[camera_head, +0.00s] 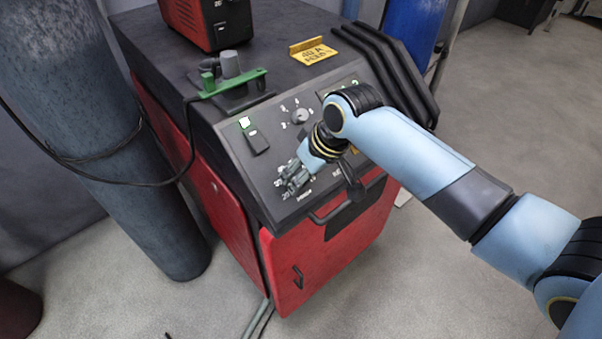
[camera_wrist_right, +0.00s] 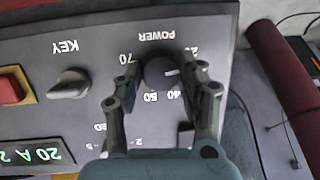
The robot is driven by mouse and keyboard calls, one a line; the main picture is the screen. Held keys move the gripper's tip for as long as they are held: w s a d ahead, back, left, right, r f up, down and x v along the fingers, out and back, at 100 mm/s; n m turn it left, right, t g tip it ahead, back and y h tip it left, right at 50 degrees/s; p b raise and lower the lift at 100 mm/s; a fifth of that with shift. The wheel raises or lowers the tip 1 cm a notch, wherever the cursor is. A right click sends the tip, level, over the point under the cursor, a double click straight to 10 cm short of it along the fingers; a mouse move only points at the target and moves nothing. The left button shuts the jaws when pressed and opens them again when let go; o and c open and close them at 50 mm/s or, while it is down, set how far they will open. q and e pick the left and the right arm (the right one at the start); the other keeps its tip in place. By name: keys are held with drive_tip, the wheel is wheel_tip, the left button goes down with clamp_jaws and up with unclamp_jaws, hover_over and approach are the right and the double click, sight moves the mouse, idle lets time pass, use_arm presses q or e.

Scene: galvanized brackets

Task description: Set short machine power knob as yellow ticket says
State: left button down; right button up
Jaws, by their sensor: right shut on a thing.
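The short red machine (camera_head: 312,265) has a sloped black control panel (camera_head: 240,165). A yellow ticket (camera_head: 314,52) on its top appears to read 40 A, with a second line too small to be sure of. My right gripper (camera_head: 290,180) is at the panel's lower front and hides the power knob in the head view. In the right wrist view the panel is upside down, and my right gripper (camera_wrist_right: 160,85) is shut on the dark round power knob (camera_wrist_right: 160,72). Labels including 70, 50 and 40 ring the knob. A faint light mark shows on its right side. My left gripper is not in view.
A key switch (camera_wrist_right: 69,83), a red button (camera_wrist_right: 14,87) and a green display (camera_wrist_right: 35,155) reading about 20 A are close by. Another numbered knob (camera_head: 299,115) is farther up the panel. A grey-blue cylinder (camera_head: 100,120) stands left, with a cable across it.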

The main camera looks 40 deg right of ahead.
drive_tip(key=m, duration=0.3)
drive_tip(key=shift+d+m+y, duration=0.15)
drive_tip(key=shift+m+y, duration=0.15)
drive_tip(key=shift+y, duration=0.1)
drive_tip(key=m+t, duration=0.1)
drive_tip(key=m, duration=0.2)
drive_tip(key=shift+s+y, duration=0.1)
drive_tip(key=shift+y, duration=0.3)
drive_tip(key=m, duration=0.2)
drive_tip(key=m+t, duration=0.1)
drive_tip(key=m, duration=0.1)
drive_tip(key=shift+s+f+m+y, duration=0.1)
drive_tip(key=shift+f+m+y, duration=0.05)
drive_tip(key=shift+m+y, duration=0.15)
drive_tip(key=shift+m+t, duration=0.5)
drive_tip(key=shift+m, duration=1.1)
drive_tip(key=o, duration=1.1)
drive_tip(key=shift+o, duration=0.2)
drive_tip(key=shift+s+d, duration=0.1)
